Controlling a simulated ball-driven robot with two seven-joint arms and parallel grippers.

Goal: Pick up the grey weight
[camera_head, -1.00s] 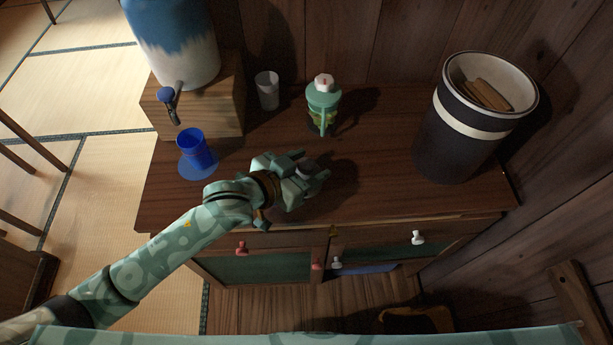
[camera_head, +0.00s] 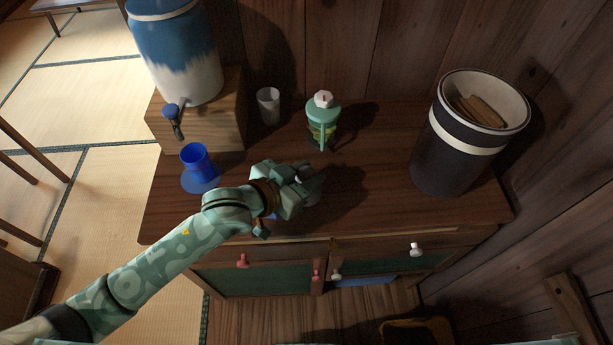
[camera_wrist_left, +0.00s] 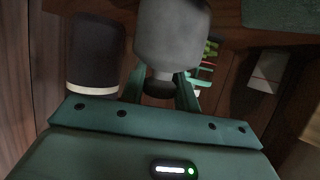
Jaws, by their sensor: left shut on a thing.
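The grey weight (camera_wrist_left: 172,36) shows large in the left wrist view, with a narrower neck and a dark end toward my palm. My left gripper (camera_wrist_left: 161,84) has a finger on either side of that narrow part and is shut on it. In the head view my left gripper (camera_head: 308,184) is over the front middle of the wooden cabinet top (camera_head: 380,205). There the weight is mostly hidden by the fingers, and I cannot tell whether it touches the top. My right gripper is not in view.
A blue cup (camera_head: 196,158) on a blue coaster is at left, below the dispenser (camera_head: 180,55). A dark bin (camera_head: 448,158) stands at right. Bare wood lies between bottle and bin.

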